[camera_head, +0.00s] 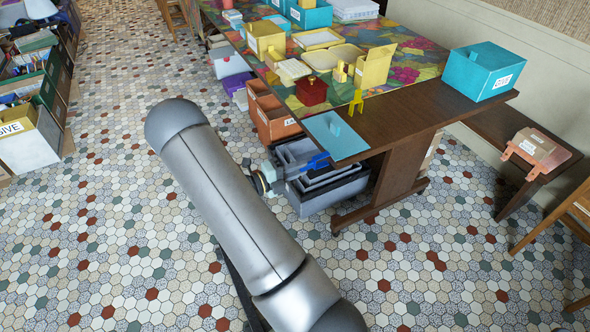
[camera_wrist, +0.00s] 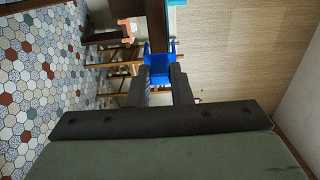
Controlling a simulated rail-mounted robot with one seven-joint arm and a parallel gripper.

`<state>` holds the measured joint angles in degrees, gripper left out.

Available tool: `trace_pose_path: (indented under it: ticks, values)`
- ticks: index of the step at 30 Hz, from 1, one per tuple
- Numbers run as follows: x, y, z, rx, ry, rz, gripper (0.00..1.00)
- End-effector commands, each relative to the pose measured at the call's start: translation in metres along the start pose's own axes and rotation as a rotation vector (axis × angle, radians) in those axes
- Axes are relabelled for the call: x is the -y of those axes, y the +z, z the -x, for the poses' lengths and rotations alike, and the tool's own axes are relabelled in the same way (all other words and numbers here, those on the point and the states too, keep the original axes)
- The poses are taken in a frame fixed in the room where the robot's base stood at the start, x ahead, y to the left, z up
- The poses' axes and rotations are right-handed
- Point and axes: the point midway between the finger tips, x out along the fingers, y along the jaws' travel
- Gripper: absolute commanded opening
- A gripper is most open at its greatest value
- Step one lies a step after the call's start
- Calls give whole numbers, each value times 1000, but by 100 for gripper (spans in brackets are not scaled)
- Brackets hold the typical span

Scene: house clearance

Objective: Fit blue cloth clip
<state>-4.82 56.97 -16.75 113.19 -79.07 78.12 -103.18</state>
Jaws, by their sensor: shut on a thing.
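My gripper (camera_wrist: 162,88) is shut on the blue cloth clip (camera_wrist: 159,62), which shows between the fingertips in the wrist view. In the head view the blue clip (camera_head: 318,161) is at the near left edge of the dark wooden table (camera_head: 405,122), just below a flat light-blue panel (camera_head: 335,135). In the wrist view the table (camera_wrist: 154,28) appears edge-on directly ahead of the clip. The clip's open end is close to that edge; I cannot tell whether it touches or straddles it.
Grey bins (camera_head: 325,190) sit below the gripper by the table leg. Orange bins (camera_head: 275,120) hang at the table's left side. A patterned cloth (camera_head: 410,65) carries yellow boxes and a red box (camera_head: 311,92). A teal box (camera_head: 482,72) stands at right. The tiled floor at front is clear.

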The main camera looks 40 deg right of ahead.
Motion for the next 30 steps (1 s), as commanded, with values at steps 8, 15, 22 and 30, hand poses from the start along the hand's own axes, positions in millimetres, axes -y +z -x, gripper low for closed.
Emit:
trace_pose_path:
  ticks: [8,15,22,30]
  values:
    - [0,0,-12,-1,0,0,0]
    - [0,0,-21,-1,0,-1,0]
    - [0,0,-31,-1,0,-1,0]
    - [0,0,-41,-1,0,0,0]
